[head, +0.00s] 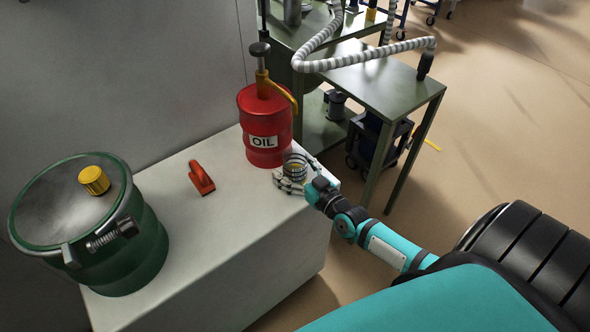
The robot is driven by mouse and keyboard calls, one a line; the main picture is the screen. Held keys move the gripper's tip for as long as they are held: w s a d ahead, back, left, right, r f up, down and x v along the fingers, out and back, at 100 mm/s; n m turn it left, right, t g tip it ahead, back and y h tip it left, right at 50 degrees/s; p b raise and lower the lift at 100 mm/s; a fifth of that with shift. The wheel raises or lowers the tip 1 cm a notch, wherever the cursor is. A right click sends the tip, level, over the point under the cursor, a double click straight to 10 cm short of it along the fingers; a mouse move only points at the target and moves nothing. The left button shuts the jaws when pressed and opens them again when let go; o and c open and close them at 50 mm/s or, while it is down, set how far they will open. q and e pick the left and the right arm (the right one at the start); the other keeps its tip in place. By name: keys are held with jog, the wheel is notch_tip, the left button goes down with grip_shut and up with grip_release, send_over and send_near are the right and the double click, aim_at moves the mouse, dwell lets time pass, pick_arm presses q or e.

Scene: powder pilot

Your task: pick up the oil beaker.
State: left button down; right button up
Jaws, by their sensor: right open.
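The oil beaker (295,162) is a small clear vessel with dark rings and a little yellow at its bottom. It stands upright near the right end of the white bench, just in front of the red oil can. My right gripper (297,174) is open at the beaker, with one finger at its near left side and another at its right. The fingers partly cover its lower part, and I cannot tell whether they touch it. My left gripper is not in view.
The red oil can (265,130) with pump and spout stands close behind the beaker. A red hand tool (201,178) and a green drum (130,250) with a yellow cap (94,180) are on the white bench (225,235). A metal table (375,85) with a hose (340,60) stands behind.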

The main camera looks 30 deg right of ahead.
aim_at(303, 166)
jog(key=shift+c, duration=0.4)
jog(key=c, duration=1.3)
jog(key=shift+r, duration=0.5)
jog(key=r, duration=0.1)
jog(key=r+p, duration=0.1)
jog(key=shift+s+d+r, duration=0.1)
jog(key=shift+s+r, duration=0.1)
jog(key=shift+r, duration=0.15)
jog(key=s+d, duration=0.2)
jog(key=s, duration=0.2)
jog(key=s+d+r, duration=0.1)
jog(key=s+d, duration=0.1)
jog(key=s, duration=0.3)
jog(key=s+d, duration=0.3)
jog(key=s, duration=0.2)
jog(key=shift+r, duration=0.2)
